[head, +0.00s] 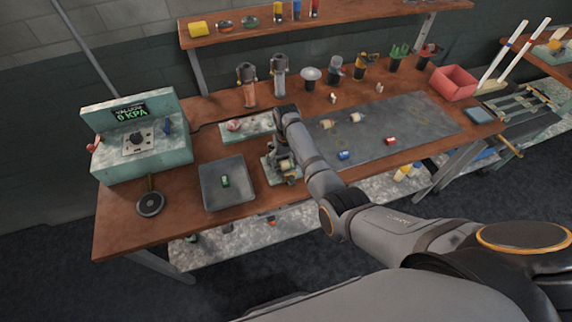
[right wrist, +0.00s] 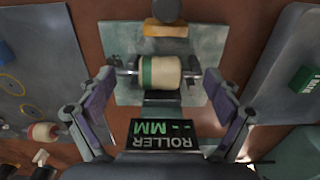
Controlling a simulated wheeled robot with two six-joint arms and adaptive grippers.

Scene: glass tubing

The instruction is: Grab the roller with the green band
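The cream roller with a green band (right wrist: 160,72) rests on a metal holder with a readout lettered "ROLLER MM" (right wrist: 160,133). In the head view the roller (head: 285,164) is a small pale shape in the holder, partly covered by my right gripper. My right gripper (right wrist: 160,84) is open, with one finger at each side of the holder and the roller between them. I cannot tell whether the fingers touch it. In the head view my right gripper (head: 283,150) is over the holder. My left gripper is not in view.
A grey tray with a small green item (head: 225,181) lies to the left. A grey mat (head: 430,118) with several small rollers lies to the right. Upright tools and a red bin (head: 453,84) line the back.

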